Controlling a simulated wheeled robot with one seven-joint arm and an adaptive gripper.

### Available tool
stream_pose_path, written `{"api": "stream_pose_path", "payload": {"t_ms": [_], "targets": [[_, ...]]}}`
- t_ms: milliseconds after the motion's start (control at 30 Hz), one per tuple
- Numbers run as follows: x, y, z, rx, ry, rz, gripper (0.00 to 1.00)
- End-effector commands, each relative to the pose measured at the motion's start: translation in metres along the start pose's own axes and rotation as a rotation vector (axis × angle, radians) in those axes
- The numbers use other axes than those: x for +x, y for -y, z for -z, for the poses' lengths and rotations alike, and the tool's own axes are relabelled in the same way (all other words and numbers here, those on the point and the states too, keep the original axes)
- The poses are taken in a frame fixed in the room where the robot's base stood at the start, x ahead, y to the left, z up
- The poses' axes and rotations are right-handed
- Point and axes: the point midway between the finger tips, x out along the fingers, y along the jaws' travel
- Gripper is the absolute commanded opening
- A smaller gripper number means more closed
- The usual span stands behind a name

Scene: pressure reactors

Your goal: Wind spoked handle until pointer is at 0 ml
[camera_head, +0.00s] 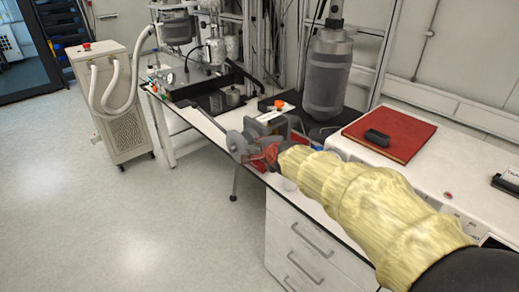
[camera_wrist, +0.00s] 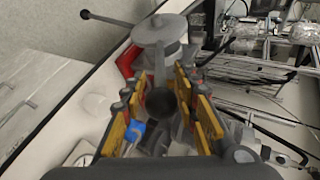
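The spoked handle (camera_head: 238,140) is a grey hub with thin spokes at the near edge of the bench, left of my gripper (camera_head: 268,158). In the wrist view its round hub (camera_wrist: 160,32) is ahead of my gripper (camera_wrist: 163,85). One grey spoke runs from the hub back between my yellow-padded fingers, and its dark ball knob (camera_wrist: 161,103) sits between them. The fingers look apart, with narrow gaps beside the knob. Another spoke, with a black ball end (camera_wrist: 85,14), points left. The pointer and the ml scale cannot be made out.
Right of my arm lies a red book (camera_head: 390,133) with a black object on it. A large grey cylinder (camera_head: 327,75) stands behind on the bench. White drawers (camera_head: 305,240) are below. The floor on the left is open, with a beige wheeled unit (camera_head: 118,110) further back.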

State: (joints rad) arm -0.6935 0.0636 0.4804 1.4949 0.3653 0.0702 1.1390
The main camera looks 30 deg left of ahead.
Motion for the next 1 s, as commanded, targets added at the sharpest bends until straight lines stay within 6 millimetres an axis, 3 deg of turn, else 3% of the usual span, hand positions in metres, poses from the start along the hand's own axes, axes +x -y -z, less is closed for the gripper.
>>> {"api": "stream_pose_path", "payload": {"t_ms": [200,400,867,1000], "targets": [[-0.047,0.001,0.0,0.0,-0.001,0.002,0.3],[-0.073,0.0,0.0,0.0,0.0,0.0,0.3],[-0.083,-0.001,0.001,-0.001,-0.001,-0.001,0.28],[-0.1,-0.005,0.018,-0.041,-0.016,-0.019,0.28]]}}
